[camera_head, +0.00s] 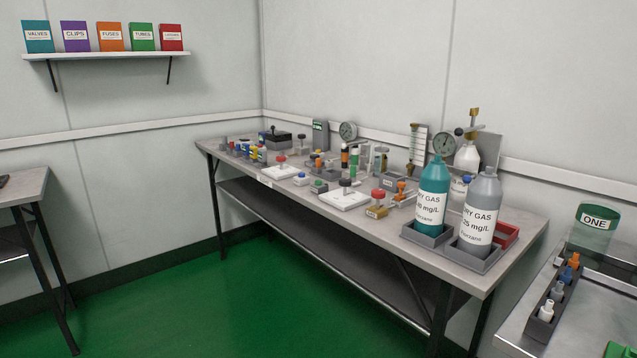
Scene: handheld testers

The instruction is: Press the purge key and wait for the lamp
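Neither of my grippers shows in the head view. A long grey workbench (382,242) stands along the back wall with many small devices on it. I cannot make out which one carries the purge key, and no lit lamp can be told apart. Candidates in size include a white block with a red knob (281,169), a white plate with a dark knob (345,199) and a small tan-based unit with a red top (377,203). A small grey block with a green top (318,186) sits between them. Labels on these are too small to read.
A teal gas bottle (434,178) and a grey gas bottle (484,195) stand in trays at the bench's right end. Another bench (575,325) at lower right holds a fittings rack (546,315). A table (22,187) stands left. The green floor (200,310) between is clear.

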